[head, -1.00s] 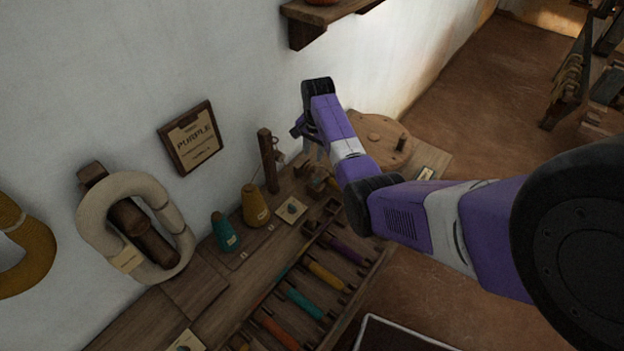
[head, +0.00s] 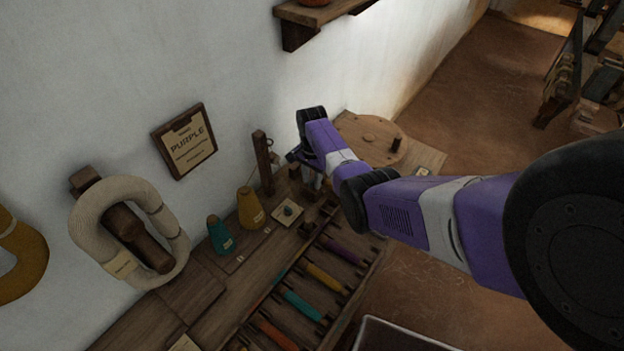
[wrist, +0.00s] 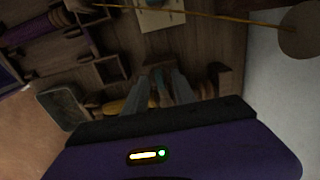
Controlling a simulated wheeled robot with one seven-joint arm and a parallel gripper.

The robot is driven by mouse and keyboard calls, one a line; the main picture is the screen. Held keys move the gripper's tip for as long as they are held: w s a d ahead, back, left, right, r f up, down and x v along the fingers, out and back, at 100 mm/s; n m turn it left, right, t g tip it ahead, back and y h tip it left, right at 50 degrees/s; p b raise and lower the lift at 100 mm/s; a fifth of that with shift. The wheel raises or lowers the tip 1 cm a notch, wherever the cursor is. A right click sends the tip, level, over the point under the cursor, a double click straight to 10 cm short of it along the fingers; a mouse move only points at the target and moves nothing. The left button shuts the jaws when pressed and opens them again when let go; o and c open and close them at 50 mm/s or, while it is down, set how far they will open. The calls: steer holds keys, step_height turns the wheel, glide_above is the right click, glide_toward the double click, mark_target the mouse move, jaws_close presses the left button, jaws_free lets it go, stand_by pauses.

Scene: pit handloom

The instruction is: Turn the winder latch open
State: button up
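My gripper (head: 309,180) reaches down over the bench beside the winder, beneath my purple wrist. In the wrist view my gripper (wrist: 163,82) shows two grey fingers with a gap between them. A small dark wooden piece with a teal spot lies in line with that gap; it may be the latch, but I cannot tell whether the fingers touch it. The round wooden winder disc (head: 378,138) with an upright peg stands right of my wrist in the head view, partly covered by my arm. The latch itself is hidden behind my wrist in the head view.
A wooden post (head: 262,163) stands at the wall, left of my gripper. A yellow cone (head: 250,208) and a teal cone (head: 220,236) stand on the bench. A rack of colored bobbins (head: 323,278) lies in front. A shelf (head: 318,14) juts from the wall above.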

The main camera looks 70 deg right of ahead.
jaws_close()
steer(key=shift+n, duration=0.4)
steer(key=n, duration=0.3)
steer(key=shift+n, duration=0.3)
steer(key=n, duration=0.9)
steer(key=shift+n, duration=2.3)
